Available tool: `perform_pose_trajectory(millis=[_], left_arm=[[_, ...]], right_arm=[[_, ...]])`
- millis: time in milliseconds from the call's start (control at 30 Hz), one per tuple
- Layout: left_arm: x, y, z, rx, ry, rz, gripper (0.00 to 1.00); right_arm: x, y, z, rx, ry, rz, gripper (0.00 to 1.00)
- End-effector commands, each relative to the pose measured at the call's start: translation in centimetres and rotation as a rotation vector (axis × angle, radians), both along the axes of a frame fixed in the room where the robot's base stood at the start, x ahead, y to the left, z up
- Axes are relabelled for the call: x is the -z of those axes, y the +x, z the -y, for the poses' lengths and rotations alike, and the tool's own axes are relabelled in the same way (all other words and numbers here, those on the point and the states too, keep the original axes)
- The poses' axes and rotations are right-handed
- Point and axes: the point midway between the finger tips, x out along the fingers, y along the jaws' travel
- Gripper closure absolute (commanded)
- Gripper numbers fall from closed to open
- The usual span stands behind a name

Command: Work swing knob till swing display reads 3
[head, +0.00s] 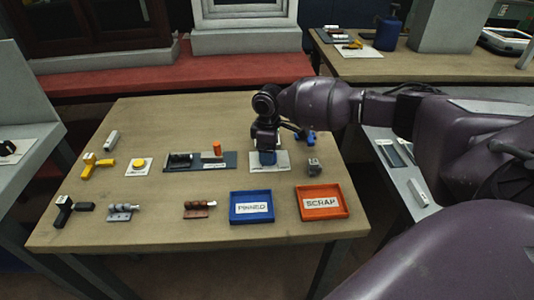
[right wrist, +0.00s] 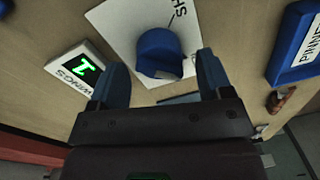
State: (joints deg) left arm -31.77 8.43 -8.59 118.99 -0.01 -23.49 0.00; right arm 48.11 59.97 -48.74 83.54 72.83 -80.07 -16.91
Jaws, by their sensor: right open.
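The blue swing knob (head: 268,158) sits on a white plate (head: 284,163) on the wooden table. In the right wrist view the knob (right wrist: 160,52) is round with a notch, on its plate (right wrist: 118,22). My right gripper (right wrist: 163,80) is open, pointing down over the knob. Its blue fingers are on either side of the knob, and I cannot tell whether they touch it. My left gripper is not in view.
A blue PINNED tray (head: 252,221) and an orange SCRAP tray (head: 322,215) stand at the table's front. A small grey block (head: 313,168) is right of the plate. A dark rack with an orange peg (head: 217,148), a yellow button (head: 139,166) and several small fixtures lie left.

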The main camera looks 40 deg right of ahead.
Motion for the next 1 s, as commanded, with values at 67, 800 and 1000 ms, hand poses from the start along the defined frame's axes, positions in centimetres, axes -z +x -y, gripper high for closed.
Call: perform_pose_trajectory(millis=[67, 800, 1000], left_arm=[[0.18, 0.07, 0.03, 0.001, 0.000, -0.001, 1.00], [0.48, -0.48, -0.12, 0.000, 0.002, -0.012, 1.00], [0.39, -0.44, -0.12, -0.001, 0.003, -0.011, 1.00]], right_arm=[[0.71, -0.04, 0.01, 0.001, -0.001, -0.002, 0.27], [1.08, -0.02, -0.02, 0.000, -0.001, 0.001, 0.76], [1.04, -0.02, -0.02, -0.016, -0.001, 0.002, 0.76]])
